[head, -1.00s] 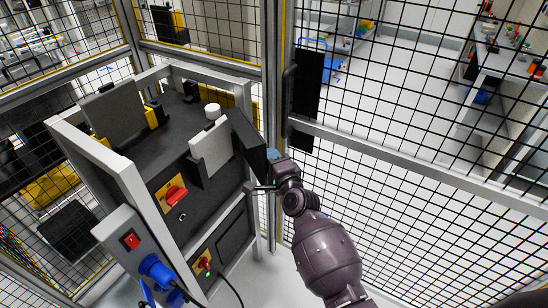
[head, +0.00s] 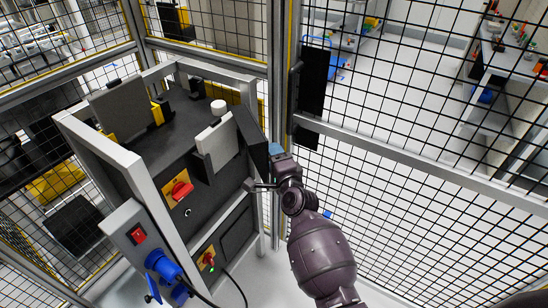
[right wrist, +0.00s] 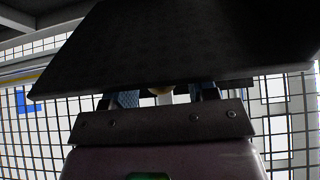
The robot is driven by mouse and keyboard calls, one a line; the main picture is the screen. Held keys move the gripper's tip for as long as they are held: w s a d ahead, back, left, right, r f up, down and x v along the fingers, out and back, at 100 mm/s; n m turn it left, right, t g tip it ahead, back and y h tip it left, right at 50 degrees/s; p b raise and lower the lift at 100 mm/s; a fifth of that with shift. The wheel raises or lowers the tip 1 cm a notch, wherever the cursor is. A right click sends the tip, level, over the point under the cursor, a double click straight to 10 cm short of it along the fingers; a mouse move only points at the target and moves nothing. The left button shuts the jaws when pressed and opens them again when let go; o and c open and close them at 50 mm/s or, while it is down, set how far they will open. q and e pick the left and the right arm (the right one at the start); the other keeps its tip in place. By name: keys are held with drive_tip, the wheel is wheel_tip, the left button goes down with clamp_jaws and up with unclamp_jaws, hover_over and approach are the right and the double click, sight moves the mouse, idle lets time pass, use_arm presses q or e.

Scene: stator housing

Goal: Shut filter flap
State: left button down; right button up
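The filter flap seems to be the dark flat panel (head: 253,142) standing out at the right side of the black cabinet, beside a pale filter plate (head: 217,140) in its holder. My right gripper (head: 272,165) is at the flap's outer right side, very close to it. In the right wrist view a large dark panel (right wrist: 170,50), apparently the flap, fills the top and hides the fingertips. The right gripper's fingers (right wrist: 167,95) show apart below its edge, with background between them. I cannot tell whether they touch the panel. My left gripper is not in view.
The black cabinet (head: 200,215) has a red rotary switch (head: 180,190) and a grey frame. A grey box with a red switch (head: 138,236) and blue plug (head: 162,265) is at front left. Wire-mesh fencing (head: 430,190) closes in the right and back.

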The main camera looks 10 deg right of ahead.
use_arm(q)
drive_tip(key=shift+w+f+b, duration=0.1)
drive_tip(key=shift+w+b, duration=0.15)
drive_tip(key=shift+b, duration=0.25)
use_arm(e)
drive_tip(key=s+d, duration=0.1)
drive_tip(key=s, duration=0.9)
drive_tip(key=shift+s+d, duration=0.3)
drive_tip(key=shift+d, duration=0.05)
